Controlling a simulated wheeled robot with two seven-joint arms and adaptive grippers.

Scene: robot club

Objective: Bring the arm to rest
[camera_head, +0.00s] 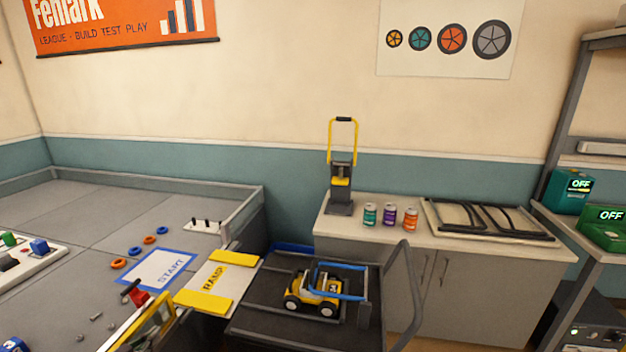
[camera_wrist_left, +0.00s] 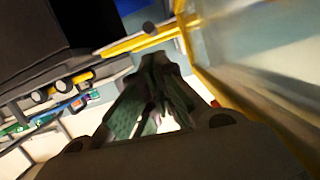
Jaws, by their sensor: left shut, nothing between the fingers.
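My left gripper (camera_wrist_left: 156,64) shows in the left wrist view with its two grey-green fingers drawn together at the tips and nothing between them. I cannot clearly make it out in the head view. A yellow-framed clear panel (camera_wrist_left: 236,92) runs close along the right of the fingers in the wrist view. I cannot tell whether they touch. The same yellow frame (camera_head: 150,322) shows at the bottom left of the head view, below a red-and-black part (camera_head: 135,294). My right gripper is in neither view.
A grey arena table (camera_head: 95,205) with a START mat (camera_head: 158,269) lies left. A ramp (camera_head: 210,283) bridges to a dark cart (camera_head: 262,325) carrying a yellow toy truck (camera_head: 314,292). A cabinet (camera_head: 470,252) holds a yellow-handled press (camera_head: 341,180) and three cans (camera_head: 389,214).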

